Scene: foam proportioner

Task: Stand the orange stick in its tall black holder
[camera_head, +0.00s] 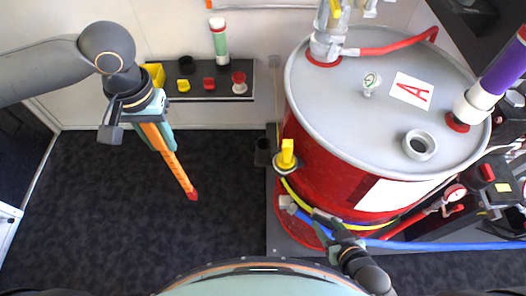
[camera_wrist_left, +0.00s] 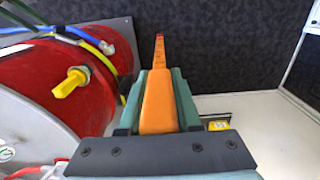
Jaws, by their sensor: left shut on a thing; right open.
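My left gripper (camera_head: 158,136) is shut on the orange stick (camera_head: 178,167). The stick slants down to the right over the dark floor, its red tip lowest. In the left wrist view the stick (camera_wrist_left: 158,105) runs between the two green fingers and points away. My right gripper (camera_head: 335,228) is open near the drum's lower front, close to the yellow and blue hoses. Its fingertips are small and partly hard to make out.
A blue hose (camera_head: 430,245) crosses in front. A wall shelf (camera_head: 210,94) holds small parts. The floor (camera_head: 110,200) is clear.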

